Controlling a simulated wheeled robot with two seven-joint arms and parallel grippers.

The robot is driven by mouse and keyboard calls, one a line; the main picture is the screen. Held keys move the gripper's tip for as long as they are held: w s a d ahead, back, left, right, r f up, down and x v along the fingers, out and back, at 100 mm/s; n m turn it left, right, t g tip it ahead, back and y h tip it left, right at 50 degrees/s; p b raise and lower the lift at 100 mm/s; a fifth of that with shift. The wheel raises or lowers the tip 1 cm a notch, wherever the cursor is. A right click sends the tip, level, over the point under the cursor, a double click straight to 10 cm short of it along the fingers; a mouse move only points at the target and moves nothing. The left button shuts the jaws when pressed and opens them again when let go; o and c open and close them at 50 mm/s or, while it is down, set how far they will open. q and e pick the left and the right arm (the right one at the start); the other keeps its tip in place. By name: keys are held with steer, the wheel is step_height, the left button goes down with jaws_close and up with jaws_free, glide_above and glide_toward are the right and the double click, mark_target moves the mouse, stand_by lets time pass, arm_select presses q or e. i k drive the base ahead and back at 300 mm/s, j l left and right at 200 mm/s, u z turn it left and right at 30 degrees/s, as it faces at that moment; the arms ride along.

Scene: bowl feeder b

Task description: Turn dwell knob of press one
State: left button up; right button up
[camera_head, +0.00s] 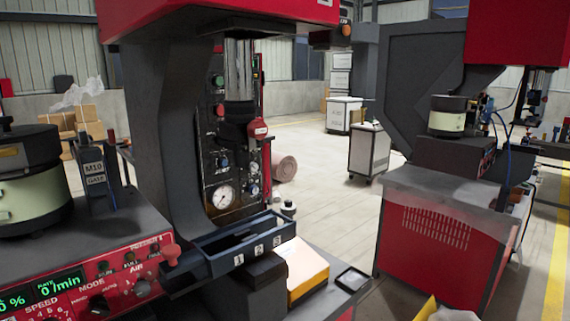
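A press with a dark C-shaped frame (168,130) and a red head (215,12) stands in the near left-middle. Behind its ram (239,75) is a black control panel (207,140) with several small knobs, a green button (217,80) and a white dial gauge (222,196). A blue-capped knob (222,161) sits above the gauge, and another small blue knob (253,169) is to its right. The panel labels are too small to read, so I cannot tell which is the dwell knob. The ram hides part of the panel. I see neither gripper clearly.
A red feeder control box (95,275) with a lit display and knobs is at lower left, below a bowl feeder (35,190). A numbered dark tray (240,240) juts out under the press. A second red-and-grey press station (435,225) stands right. Open floor lies between.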

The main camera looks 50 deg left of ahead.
mark_target(254, 167)
steer(key=i+l+u, duration=0.1)
steer(key=i+u, duration=0.35)
steer(key=i+l+u, duration=0.2)
steer(key=i+u, duration=0.15)
steer(key=u, duration=0.15)
steer(key=i+l+u, duration=0.45)
steer(key=k+j, duration=0.1)
